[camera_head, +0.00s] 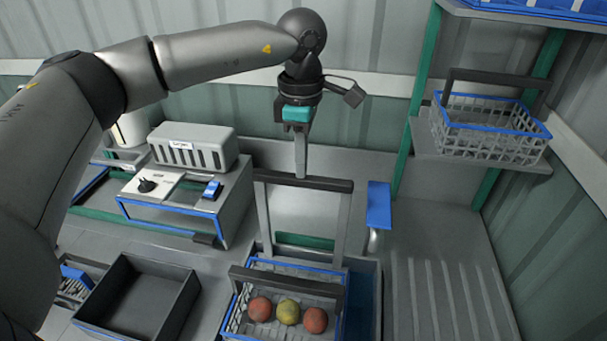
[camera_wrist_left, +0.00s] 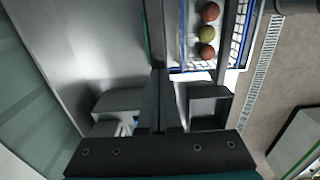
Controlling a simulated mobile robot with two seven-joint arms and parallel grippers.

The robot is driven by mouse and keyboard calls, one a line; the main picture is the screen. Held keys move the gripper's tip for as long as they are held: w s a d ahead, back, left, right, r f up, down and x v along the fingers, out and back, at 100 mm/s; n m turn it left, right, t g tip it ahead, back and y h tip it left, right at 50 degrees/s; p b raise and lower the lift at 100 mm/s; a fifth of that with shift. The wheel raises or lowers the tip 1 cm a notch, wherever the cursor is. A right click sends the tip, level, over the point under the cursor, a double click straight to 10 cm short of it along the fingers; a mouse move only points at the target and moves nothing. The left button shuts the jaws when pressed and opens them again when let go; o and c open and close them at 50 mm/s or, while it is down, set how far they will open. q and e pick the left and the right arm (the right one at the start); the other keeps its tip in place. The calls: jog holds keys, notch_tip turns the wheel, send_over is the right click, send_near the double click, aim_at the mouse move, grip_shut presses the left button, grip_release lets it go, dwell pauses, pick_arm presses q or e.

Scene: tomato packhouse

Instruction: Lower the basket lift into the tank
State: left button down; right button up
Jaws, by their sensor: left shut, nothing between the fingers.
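The basket lift has a dark horizontal top bar (camera_head: 325,184) on two grey uprights. A blue-rimmed white basket (camera_head: 236,312) with a dark handle is at its foot and holds two red tomatoes and one yellowish one. The basket also shows in the left wrist view (camera_wrist_left: 178,68). The tank (camera_head: 366,300) has grey-blue walls around the lift's lower end; the basket's exact depth in it is unclear. My left gripper (camera_head: 301,174) points down, shut and empty, at the lift's top bar; contact cannot be told. Its fingers show in the left wrist view (camera_wrist_left: 158,82). My right gripper is not in view.
A blue paddle-like part (camera_head: 379,204) stands right of the lift. An empty dark crate (camera_head: 100,295) is at lower left. A grey box (camera_head: 205,147) sits on a bench behind it. An empty basket (camera_head: 490,140) is on the right shelf. A ribbed draining surface (camera_head: 450,290) is clear.

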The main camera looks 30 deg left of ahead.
pick_arm(q)
jog(key=shift+f+b, duration=6.55)
jog(key=shift+f, duration=2.75)
notch_tip(320, 180, up, 16)
jog(key=p, duration=1.1)
jog(key=shift+r+p, duration=0.25)
jog(key=shift+p, duration=0.1)
jog(key=shift+f, duration=0.1)
